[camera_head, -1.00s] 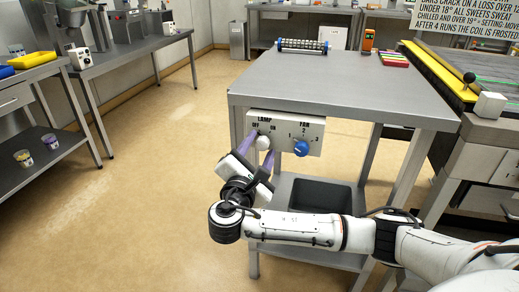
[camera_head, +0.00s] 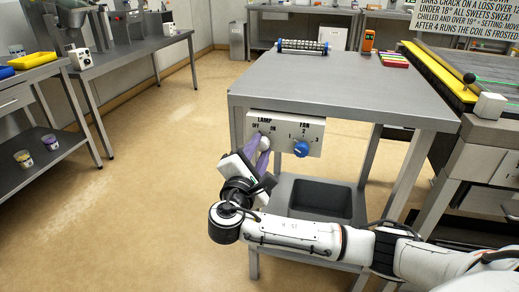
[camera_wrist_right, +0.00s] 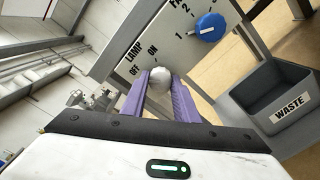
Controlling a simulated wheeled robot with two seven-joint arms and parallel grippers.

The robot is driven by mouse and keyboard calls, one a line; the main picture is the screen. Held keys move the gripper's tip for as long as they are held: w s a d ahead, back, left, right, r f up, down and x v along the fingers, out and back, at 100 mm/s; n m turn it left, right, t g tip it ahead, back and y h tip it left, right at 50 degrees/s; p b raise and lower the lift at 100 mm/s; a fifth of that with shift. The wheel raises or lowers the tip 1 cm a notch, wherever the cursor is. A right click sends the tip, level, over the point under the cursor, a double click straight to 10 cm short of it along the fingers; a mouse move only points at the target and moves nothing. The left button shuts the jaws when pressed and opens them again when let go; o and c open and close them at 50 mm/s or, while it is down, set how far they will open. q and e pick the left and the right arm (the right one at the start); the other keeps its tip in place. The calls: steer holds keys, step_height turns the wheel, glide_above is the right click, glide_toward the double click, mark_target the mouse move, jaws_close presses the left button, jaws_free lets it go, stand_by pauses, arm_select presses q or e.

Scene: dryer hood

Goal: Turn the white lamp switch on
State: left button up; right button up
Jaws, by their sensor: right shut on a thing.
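The white lamp switch (camera_head: 264,144) is a round white knob on the left of the control panel (camera_head: 313,128), under the labels LAMP, OFF and ON. My right gripper (camera_head: 261,146) is at the panel with its purple fingers shut on the knob. In the right wrist view the knob (camera_wrist_right: 161,75) shows between the tips of the two fingers, and the OFF and ON labels stand beyond it. The fingers hide part of the knob, and I cannot tell its setting. My left gripper is in no view.
A blue fan knob (camera_head: 301,149) sits just right of the lamp switch. The panel hangs below the front edge of a grey metal table (camera_head: 340,88). A dark waste bin (camera_head: 322,200) stands on the shelf below. The floor to the left is clear.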

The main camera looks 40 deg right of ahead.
steer(key=m+b, duration=0.1)
steer(key=m, duration=0.2)
steer(key=shift+f+m, duration=0.15)
steer(key=shift+m, duration=0.25)
steer(key=m+b, duration=0.1)
steer(key=m, duration=0.1)
steer(key=shift+m, duration=0.4)
steer(key=shift+m+b, duration=0.65)
steer(key=shift+m, duration=0.25)
steer(key=m+b, duration=0.2)
steer(key=m, duration=0.1)
steer(key=m+b, duration=0.3)
steer(key=shift+m, duration=0.3)
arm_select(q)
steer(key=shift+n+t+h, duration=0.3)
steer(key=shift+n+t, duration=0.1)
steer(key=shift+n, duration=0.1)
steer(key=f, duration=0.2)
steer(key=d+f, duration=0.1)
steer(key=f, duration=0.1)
arm_select(e)
steer(key=shift+m, duration=0.3)
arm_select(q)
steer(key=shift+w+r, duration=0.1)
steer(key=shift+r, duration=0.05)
arm_select(e)
steer(key=shift+r, duration=0.25)
